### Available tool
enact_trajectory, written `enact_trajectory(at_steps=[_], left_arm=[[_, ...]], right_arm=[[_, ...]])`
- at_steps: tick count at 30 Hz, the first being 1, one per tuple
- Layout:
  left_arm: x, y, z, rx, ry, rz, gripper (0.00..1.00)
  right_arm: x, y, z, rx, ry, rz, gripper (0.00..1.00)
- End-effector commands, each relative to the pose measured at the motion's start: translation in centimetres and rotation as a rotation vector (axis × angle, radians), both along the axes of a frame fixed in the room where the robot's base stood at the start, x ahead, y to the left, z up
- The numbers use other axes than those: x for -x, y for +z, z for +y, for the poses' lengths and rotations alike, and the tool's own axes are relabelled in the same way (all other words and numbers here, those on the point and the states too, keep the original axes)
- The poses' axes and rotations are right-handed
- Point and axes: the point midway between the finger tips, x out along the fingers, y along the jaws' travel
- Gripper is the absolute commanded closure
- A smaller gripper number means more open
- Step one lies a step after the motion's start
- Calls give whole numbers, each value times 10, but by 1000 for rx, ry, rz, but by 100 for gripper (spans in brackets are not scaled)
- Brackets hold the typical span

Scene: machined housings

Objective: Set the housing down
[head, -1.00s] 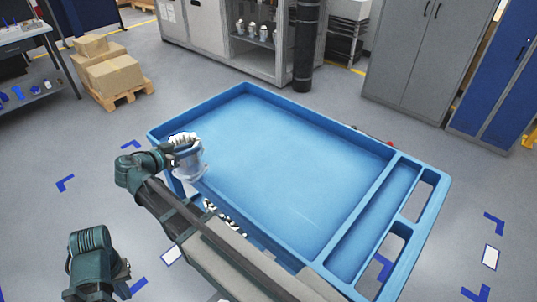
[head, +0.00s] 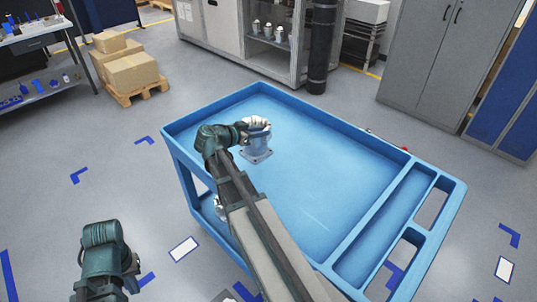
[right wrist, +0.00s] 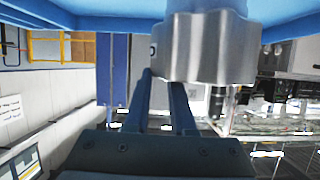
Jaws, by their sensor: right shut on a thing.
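The housing (head: 257,154) is a pale metal part with a round body and a square flange at its bottom. In the head view it is upright over the left part of the blue cart's tray (head: 310,180). I cannot tell whether its flange touches the tray floor. My right gripper (head: 247,127) is shut on its upper part. In the right wrist view the housing (right wrist: 208,47) shows as a shiny lobed body at the ends of the two fingers (right wrist: 165,90). My left gripper (head: 130,266) is low at the left, apart from the cart, its fingers unclear.
The tray floor to the right of the housing is bare, with a raised blue rim around it. A narrow compartment (head: 375,225) and handle openings lie at the cart's right end. Boxes on a pallet (head: 132,74) and grey cabinets (head: 432,45) stand beyond.

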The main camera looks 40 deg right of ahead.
Motion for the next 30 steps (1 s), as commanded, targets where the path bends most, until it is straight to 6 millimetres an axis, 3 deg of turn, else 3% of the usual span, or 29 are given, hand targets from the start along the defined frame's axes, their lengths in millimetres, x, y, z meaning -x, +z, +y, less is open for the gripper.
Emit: enact_trajectory(at_steps=[10,22,30], left_arm=[[0,-50,0,0,0,0,100],[0,-60,0,0,0,0,100],[0,-89,0,0,-1,0,100]], right_arm=[[0,-49,0,3,0,0,100],[0,-60,0,3,0,0,100],[0,-88,0,3,0,0,100]])
